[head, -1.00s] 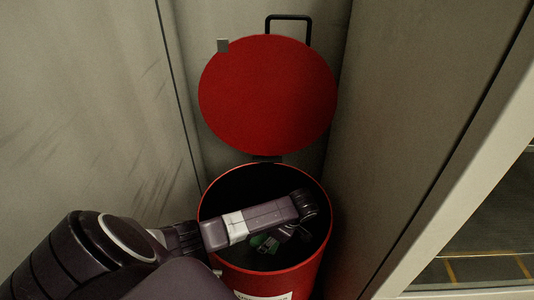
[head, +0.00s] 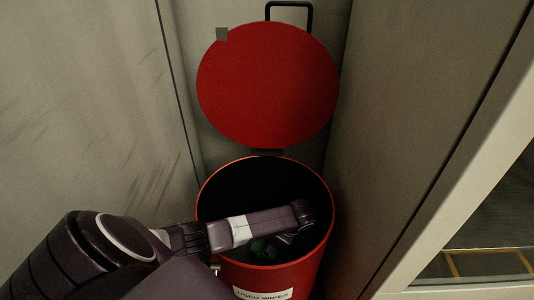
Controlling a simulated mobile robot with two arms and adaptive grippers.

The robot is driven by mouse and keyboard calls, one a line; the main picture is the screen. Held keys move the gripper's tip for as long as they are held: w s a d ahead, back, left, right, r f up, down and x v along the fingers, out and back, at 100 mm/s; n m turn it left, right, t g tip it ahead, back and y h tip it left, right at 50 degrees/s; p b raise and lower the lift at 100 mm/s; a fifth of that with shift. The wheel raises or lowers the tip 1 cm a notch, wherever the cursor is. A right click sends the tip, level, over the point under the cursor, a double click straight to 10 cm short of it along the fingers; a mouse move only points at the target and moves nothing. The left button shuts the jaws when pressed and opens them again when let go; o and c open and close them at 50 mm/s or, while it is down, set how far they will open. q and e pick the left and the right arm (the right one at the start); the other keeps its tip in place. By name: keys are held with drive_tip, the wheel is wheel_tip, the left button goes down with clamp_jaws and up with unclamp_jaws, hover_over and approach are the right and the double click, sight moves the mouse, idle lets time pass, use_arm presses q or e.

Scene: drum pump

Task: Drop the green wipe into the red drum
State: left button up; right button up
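The red drum (head: 311,265) stands open in the corner, with a "USED WIPES" label on its front. Its round red lid (head: 268,88) is raised behind the opening. My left arm comes in from the left and reaches across the drum's rim. My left gripper (head: 268,249) points down within the drum's mouth, dark against the dark inside. A small part of the green wipe (head: 259,246) shows at the gripper, below the arm. Whether the fingers hold it or are apart from it is too dark to tell. My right gripper is out of view.
Grey wall panels (head: 90,100) stand close behind and to the left of the drum. Another panel (head: 410,100) stands close on the right, with a pale frame post (head: 450,190) beside it. A black handle (head: 290,8) rises behind the lid.

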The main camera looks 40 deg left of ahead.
use_arm(q)
drive_tip(key=shift+f, duration=0.6)
drive_tip(key=o, duration=0.9)
drive_tip(key=shift+o, duration=0.2)
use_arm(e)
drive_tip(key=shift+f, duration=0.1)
use_arm(q)
drive_tip(key=shift+r, duration=0.55)
drive_tip(key=p+v, duration=0.2)
drive_tip(key=v, duration=0.4)
drive_tip(key=shift+d+r+p, duration=0.1)
drive_tip(key=shift+r+p, duration=0.2)
drive_tip(key=shift+w+d+r, duration=0.1)
drive_tip(key=shift+d+r, duration=0.1)
drive_tip(key=shift+r, duration=0.3)
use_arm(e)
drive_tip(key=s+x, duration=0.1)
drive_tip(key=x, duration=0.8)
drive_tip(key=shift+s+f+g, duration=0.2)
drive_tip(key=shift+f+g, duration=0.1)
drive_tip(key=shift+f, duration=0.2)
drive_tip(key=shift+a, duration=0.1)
